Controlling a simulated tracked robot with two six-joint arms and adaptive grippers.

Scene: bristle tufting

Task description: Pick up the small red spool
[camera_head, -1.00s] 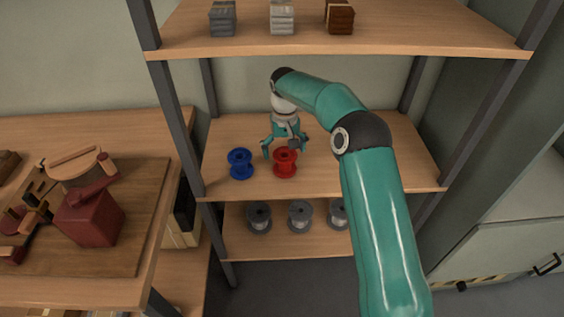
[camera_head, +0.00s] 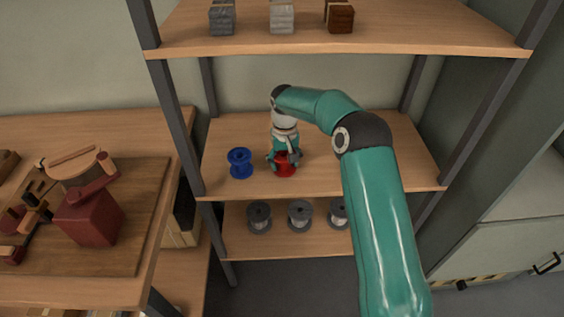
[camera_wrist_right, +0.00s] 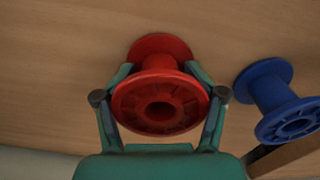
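The small red spool (camera_head: 286,170) stands on the middle shelf board (camera_head: 360,165), right of a blue spool (camera_head: 239,163). My right gripper (camera_head: 284,160) reaches down over the red spool from above. In the right wrist view the red spool (camera_wrist_right: 160,104) sits between the two fingers. Their tips (camera_wrist_right: 160,68) bend in at its narrow core, between the two flanges, and look closed on it. The spool still appears to rest on the board. The blue spool (camera_wrist_right: 275,102) is apart at the right of that view. My left gripper is not in view.
An upper board (camera_head: 390,33) with several block bundles hangs above my right arm. Grey spools (camera_head: 300,216) stand on the lower board. Shelf posts flank the boards. A workbench (camera_head: 75,288) with a red box (camera_head: 88,220) is at left. The middle board is clear at right.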

